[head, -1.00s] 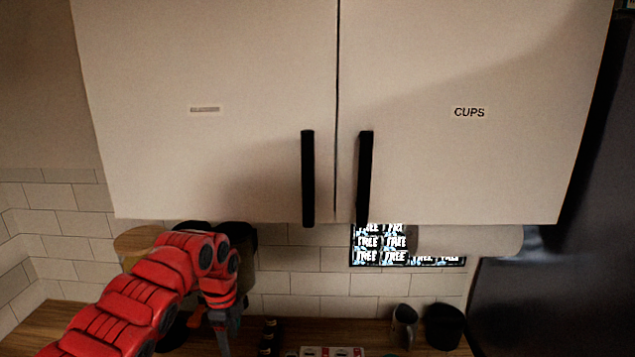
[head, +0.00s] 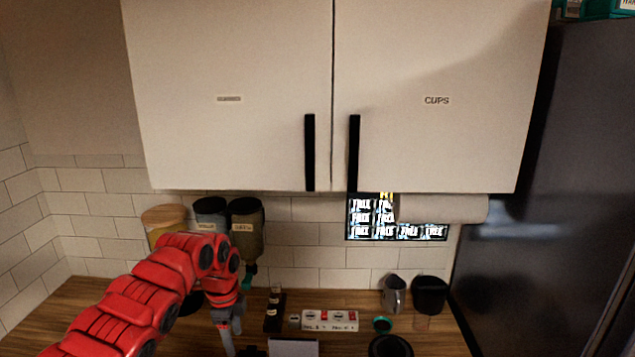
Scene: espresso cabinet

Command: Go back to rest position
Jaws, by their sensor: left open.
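My left arm comes in from the lower left, red and bent downward over the counter. Its gripper (head: 227,328) points down near the counter's front, below the left cabinet door, and is open with nothing seen between the fingers. My right arm and gripper are not in view. The wall cabinet has two white doors, both shut: the left door (head: 228,60) with a blurred label and the right door (head: 436,60) labelled CUPS. Each has a black vertical handle, the left one (head: 309,152) and the right one (head: 354,152). The gripper is apart from both.
The wooden counter (head: 60,315) holds a socket strip (head: 330,320), a grey mug (head: 393,293) and a black container (head: 430,293). A dark fridge (head: 560,200) stands at the right.

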